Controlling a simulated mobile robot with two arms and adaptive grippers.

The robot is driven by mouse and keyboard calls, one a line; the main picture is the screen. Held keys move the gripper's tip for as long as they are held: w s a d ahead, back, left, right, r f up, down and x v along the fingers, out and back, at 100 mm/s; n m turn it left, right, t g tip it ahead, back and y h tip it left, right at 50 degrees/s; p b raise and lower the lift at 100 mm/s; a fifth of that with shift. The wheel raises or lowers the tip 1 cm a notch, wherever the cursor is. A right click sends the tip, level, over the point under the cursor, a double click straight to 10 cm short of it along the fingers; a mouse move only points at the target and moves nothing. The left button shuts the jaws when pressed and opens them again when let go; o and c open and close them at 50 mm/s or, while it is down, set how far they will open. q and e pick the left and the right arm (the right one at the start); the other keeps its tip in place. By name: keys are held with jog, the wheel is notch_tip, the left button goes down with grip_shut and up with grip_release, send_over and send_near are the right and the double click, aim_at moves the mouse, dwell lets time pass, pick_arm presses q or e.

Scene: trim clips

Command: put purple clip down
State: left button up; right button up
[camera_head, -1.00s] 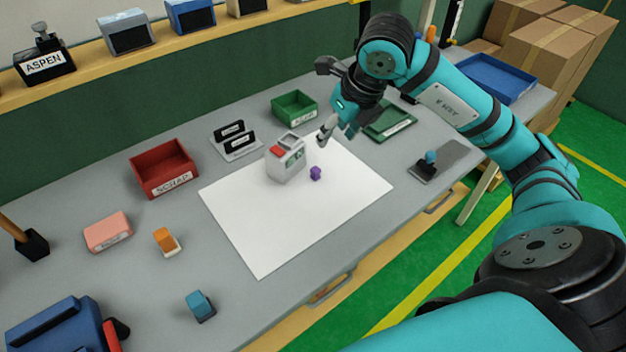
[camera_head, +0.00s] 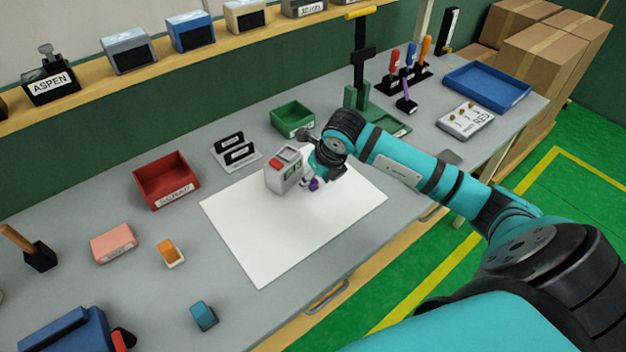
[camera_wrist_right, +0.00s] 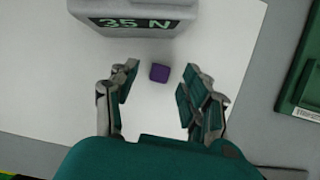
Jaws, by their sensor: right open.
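The purple clip (camera_head: 314,184) rests on the white sheet (camera_head: 262,235), just right of a grey box with a red top and a green readout (camera_head: 283,176). My right gripper (camera_head: 312,180) is low over the sheet at the clip and partly covers it in the head view. In the right wrist view, the clip (camera_wrist_right: 160,72) lies between and slightly ahead of the open fingers (camera_wrist_right: 155,95), with a gap on both sides. The box's readout shows "35 N" (camera_wrist_right: 135,23). My left gripper is out of view.
A red bin (camera_head: 166,182), a green bin (camera_head: 293,119) and a black-labelled stand (camera_head: 235,152) stand behind the sheet. The front of the sheet is clear.

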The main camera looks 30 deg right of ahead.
jog(key=shift+w+f, duration=0.25)
jog(key=shift+f, duration=0.4)
jog(key=c, duration=0.9)
jog(key=shift+r, duration=0.15)
